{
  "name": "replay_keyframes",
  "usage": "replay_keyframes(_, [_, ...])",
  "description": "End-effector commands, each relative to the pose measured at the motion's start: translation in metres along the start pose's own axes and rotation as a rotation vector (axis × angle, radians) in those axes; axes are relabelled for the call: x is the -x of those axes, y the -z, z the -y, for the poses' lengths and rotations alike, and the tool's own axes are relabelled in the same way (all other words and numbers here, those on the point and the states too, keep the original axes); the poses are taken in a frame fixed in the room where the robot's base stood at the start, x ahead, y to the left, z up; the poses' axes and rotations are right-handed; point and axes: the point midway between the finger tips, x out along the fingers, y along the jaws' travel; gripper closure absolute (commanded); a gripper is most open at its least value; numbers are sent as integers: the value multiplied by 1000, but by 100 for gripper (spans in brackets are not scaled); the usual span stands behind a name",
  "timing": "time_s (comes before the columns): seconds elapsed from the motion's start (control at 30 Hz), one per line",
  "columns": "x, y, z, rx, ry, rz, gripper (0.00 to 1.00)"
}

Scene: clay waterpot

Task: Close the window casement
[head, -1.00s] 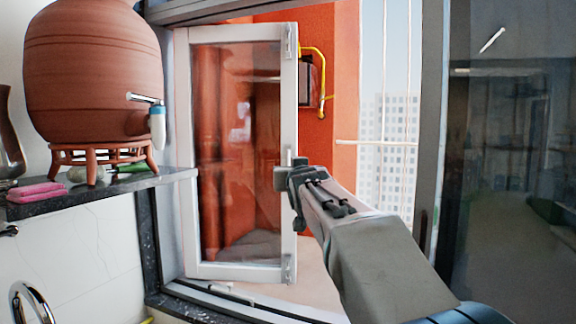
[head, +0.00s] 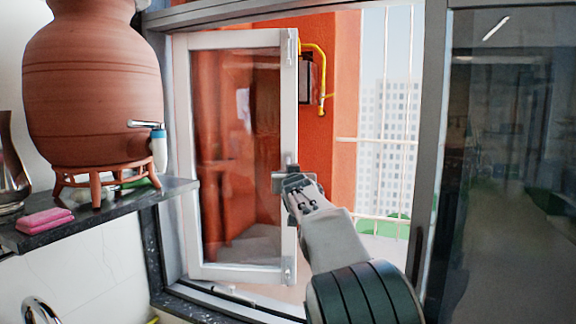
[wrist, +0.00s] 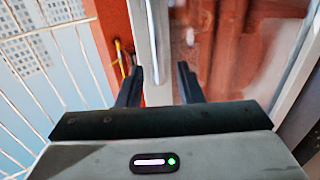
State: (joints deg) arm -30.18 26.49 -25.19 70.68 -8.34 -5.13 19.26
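The window casement (head: 183,150), a white frame with a glass pane, stands swung open in the window opening. A small handle or latch shows on its right edge. My gripper (head: 284,180) is at this edge, about mid-height, partly hidden by my own arm. In the wrist view the gripper (wrist: 160,76) has its two dark fingers spread apart, one on each side of the white casement edge (wrist: 150,45). I cannot tell whether either finger touches it.
A clay waterpot (head: 90,90) stands on its clay stand (head: 106,175) on a dark shelf (head: 110,208) at left, close to the casement. Pink sponges (head: 45,220) lie on the shelf. A dark glass panel (head: 510,160) fills the right. White bars (head: 380,140) stand outside.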

Motion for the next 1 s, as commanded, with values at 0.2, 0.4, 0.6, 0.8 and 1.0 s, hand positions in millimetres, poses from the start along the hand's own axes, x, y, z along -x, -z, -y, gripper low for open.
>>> replay_keyframes(0.2, [-22,2,0,1,-1,0,67])
replay_keyframes(0.4, [-28,1,0,1,-1,0,67])
replay_keyframes(0.6, [-28,0,0,0,0,-1,67])
replay_keyframes(0.8, [-28,0,0,0,0,-1,100])
replay_keyframes(1.0, [-28,-2,2,1,-1,0,100])
